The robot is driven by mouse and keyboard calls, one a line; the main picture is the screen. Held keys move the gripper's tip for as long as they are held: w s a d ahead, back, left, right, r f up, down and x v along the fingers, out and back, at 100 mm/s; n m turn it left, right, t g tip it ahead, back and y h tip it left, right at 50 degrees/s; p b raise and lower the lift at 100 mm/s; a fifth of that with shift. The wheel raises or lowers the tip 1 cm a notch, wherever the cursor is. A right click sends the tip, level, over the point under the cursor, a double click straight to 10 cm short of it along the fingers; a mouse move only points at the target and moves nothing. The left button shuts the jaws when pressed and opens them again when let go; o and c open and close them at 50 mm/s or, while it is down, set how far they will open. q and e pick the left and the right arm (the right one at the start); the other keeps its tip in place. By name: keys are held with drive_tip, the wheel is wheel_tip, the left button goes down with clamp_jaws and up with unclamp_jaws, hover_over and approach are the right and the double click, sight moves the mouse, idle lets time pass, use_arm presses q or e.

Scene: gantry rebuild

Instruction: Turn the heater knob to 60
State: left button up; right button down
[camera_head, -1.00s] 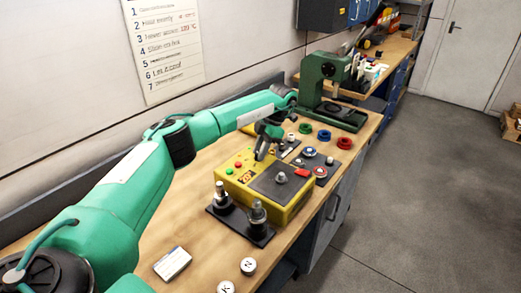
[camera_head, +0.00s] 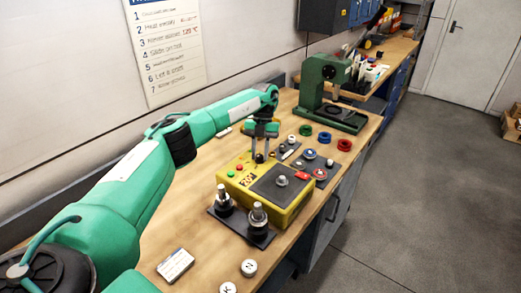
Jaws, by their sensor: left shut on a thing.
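The yellow heater box (camera_head: 292,212) sits on the wooden bench, with a grey plate on top and a small lit display (camera_head: 249,181) whose digits I cannot read surely. Red and green buttons (camera_head: 238,168) are beside the display. My left gripper (camera_head: 260,157) points down at the far left corner of the box's top. It is shut on the small dark heater knob (camera_head: 260,159), which the fingers mostly hide. The knob's angle cannot be told. My right gripper is not in view.
A black base with two metal posts (camera_head: 258,215) stands at the box's near side. A green press (camera_head: 322,80) and coloured rings (camera_head: 325,137) are behind it. A white card (camera_head: 175,264) and round lettered caps (camera_head: 249,267) lie in front.

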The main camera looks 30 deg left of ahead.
use_arm(q)
drive_tip(key=n, duration=0.1)
drive_tip(key=n+h+p, duration=0.1)
drive_tip(key=shift+a+r+n+t+p, duration=0.1)
drive_tip(key=shift+r+n+t+p, duration=0.1)
drive_tip(key=shift+n+t+p, duration=0.15)
drive_tip(key=n+h+p, duration=0.1)
drive_tip(key=n+p, duration=0.1)
drive_tip(key=n, duration=0.1)
drive_tip(key=shift+s+a+n+t+p, duration=0.1)
drive_tip(key=shift+s+n+t+p, duration=0.05)
drive_tip(key=shift+n+t+p, duration=0.2)
drive_tip(key=n+t+p, duration=0.1)
drive_tip(key=n+p, duration=0.1)
drive_tip(key=n, duration=0.1)
drive_tip(key=shift+p, duration=0.3)
drive_tip(key=shift+s+f+n+t+h+p, duration=0.15)
drive_tip(key=shift+n+t+h+p, duration=0.2)
drive_tip(key=shift+n+p, duration=0.5)
drive_tip(key=o, duration=1)
drive_tip(key=shift+f, duration=0.1)
